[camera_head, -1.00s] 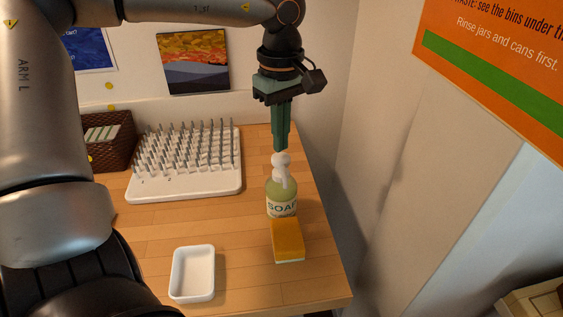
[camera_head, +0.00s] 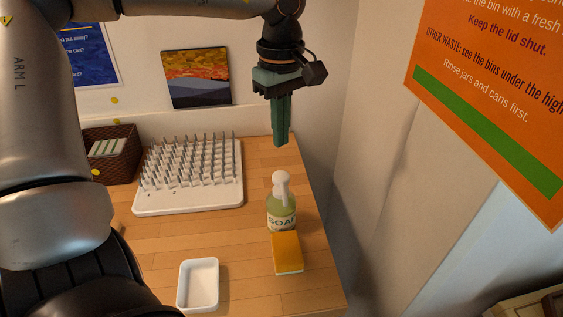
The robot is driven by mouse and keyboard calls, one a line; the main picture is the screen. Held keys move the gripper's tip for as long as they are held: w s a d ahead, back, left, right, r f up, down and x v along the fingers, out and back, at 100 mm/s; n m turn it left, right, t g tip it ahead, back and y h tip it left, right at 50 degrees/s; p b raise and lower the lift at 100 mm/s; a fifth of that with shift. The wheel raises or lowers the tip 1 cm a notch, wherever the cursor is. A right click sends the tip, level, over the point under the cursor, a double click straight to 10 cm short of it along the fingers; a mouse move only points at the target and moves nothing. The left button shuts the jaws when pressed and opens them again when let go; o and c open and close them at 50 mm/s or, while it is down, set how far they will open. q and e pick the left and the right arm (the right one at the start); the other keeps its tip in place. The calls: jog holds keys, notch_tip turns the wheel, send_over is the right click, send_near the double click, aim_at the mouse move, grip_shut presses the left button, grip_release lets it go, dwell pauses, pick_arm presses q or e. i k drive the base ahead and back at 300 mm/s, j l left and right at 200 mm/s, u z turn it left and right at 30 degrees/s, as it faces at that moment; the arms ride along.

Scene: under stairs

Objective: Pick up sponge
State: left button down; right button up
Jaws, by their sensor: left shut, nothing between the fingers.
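A yellow-orange sponge (camera_head: 287,252) with a pale underside lies on the wooden table near its right edge. It is just in front of a green soap bottle (camera_head: 281,212) with a white pump, and I cannot tell whether they touch. My left gripper (camera_head: 281,143) points down with its green fingers shut and empty. It hangs above and behind the soap bottle, well away from the sponge. My right gripper is not in view.
A white dish (camera_head: 198,286) sits left of the sponge. A white pegged rack (camera_head: 190,177) and a brown basket (camera_head: 110,155) stand at the back left. The wooden table (camera_head: 240,245) is bare between dish and rack. A wall is close on the right.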

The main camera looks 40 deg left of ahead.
aim_at(287, 259)
jog(key=k+l, duration=0.75)
jog(key=l, duration=0.2)
